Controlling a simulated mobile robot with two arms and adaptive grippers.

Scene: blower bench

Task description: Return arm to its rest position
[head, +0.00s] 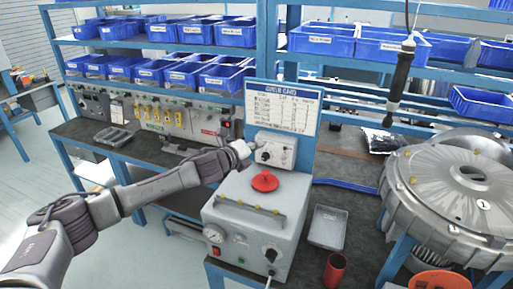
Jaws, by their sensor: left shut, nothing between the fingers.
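My left arm reaches in from the left across the bench. Its gripper (243,151) is shut and empty, close to the left side of a small grey control box (278,150) with a dark knob. I cannot tell whether the gripper touches that box. Below and in front of it stands a larger grey machine box (236,209) with a red knob (265,181) on top and a gauge on its front. My right gripper is not in view.
Blue bins (232,35) fill the shelves behind. A large round metal housing (450,190) stands at the right. A dark tool (401,74) hangs above the bench. A grey tray (327,228) and a red cup (334,270) are right of the machine box. Open floor lies left.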

